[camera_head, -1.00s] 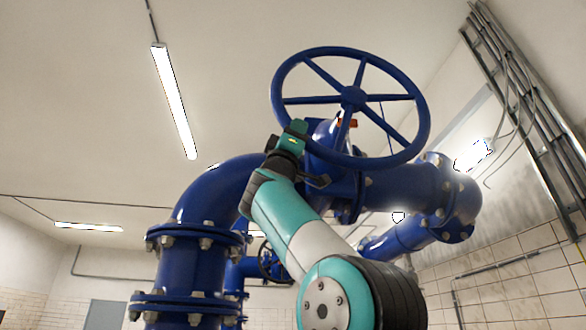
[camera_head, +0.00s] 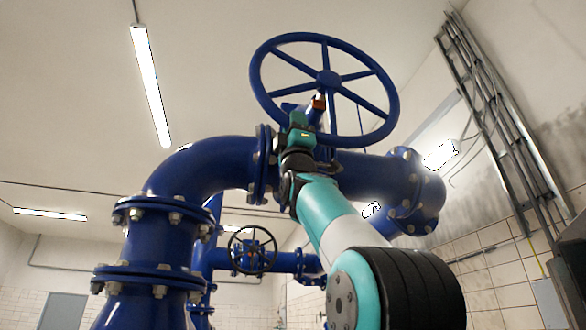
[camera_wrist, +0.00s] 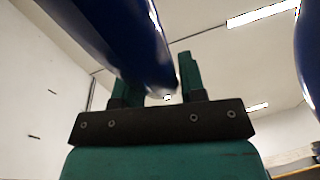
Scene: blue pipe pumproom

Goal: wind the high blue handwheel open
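The high blue handwheel (camera_head: 391,112) is a large spoked wheel at upper centre in the head view, tilted, with its hub (camera_head: 328,79) above the big blue pipe. My gripper (camera_head: 298,118) is at the lower left of its rim and overlaps it there. In the wrist view, my gripper (camera_wrist: 158,82) has its two teal fingers standing apart. A dark blue curved piece, seemingly the rim, crosses in front of the left finger and ends near the gap. I cannot tell whether the fingers touch it.
A thick blue flanged pipe (camera_head: 205,168) bends behind my arm, with a flange close to my gripper. A smaller handwheel (camera_head: 252,250) sits lower, further back. Conduits (camera_head: 500,120) run along the right wall. The space above and left of the wheel is free.

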